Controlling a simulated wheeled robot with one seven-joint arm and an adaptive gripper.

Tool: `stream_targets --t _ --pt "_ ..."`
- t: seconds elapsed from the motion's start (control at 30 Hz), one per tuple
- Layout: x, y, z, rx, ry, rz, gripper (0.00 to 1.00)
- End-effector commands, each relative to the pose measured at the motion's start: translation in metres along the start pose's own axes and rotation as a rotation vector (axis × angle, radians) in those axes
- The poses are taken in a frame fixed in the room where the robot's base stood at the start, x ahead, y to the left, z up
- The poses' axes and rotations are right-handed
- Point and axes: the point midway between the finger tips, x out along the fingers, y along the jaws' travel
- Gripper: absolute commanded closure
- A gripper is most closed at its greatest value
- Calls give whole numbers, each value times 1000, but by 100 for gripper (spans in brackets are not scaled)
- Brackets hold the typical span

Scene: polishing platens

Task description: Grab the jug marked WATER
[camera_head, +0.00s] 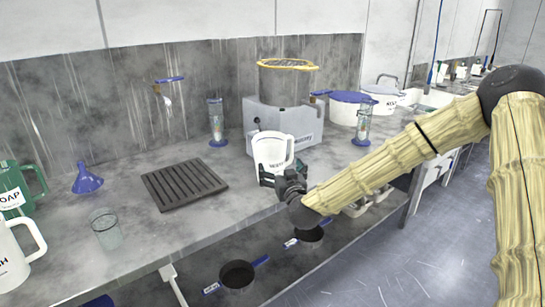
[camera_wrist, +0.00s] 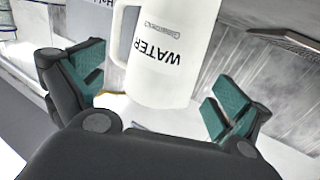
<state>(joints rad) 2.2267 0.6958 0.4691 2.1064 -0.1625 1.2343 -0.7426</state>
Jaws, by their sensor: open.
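The white jug marked WATER (camera_head: 271,152) stands on the bench in front of the grey machine in the head view. In the wrist view the jug (camera_wrist: 170,50) shows close up, its lettering upside down and its handle on the left. My gripper (camera_head: 282,178) is at the near side of the jug, low on its body. In the wrist view my open gripper (camera_wrist: 152,100) has its green-padded fingers on either side of the jug, with gaps between pads and jug. The jug's lower part is partly hidden by the gripper in the head view.
A grey polishing machine (camera_head: 300,120) stands right behind the jug. A dark slatted rack (camera_head: 184,184) lies to its left. A glass beaker (camera_head: 106,229), a blue funnel (camera_head: 87,180) and a green SOAP jug (camera_head: 22,182) are further left. A glass cylinder (camera_head: 363,124) stands to the right.

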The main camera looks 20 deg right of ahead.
Motion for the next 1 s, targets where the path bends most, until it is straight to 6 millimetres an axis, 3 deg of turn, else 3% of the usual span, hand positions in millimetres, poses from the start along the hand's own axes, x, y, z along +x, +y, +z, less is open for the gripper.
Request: stream_targets --t 0.3,0.63,1.0 --pt "39 7 0 0 -1 8 0" --pt "59 8 1 0 -2 10 0" --pt "98 5 1 0 -1 9 0"
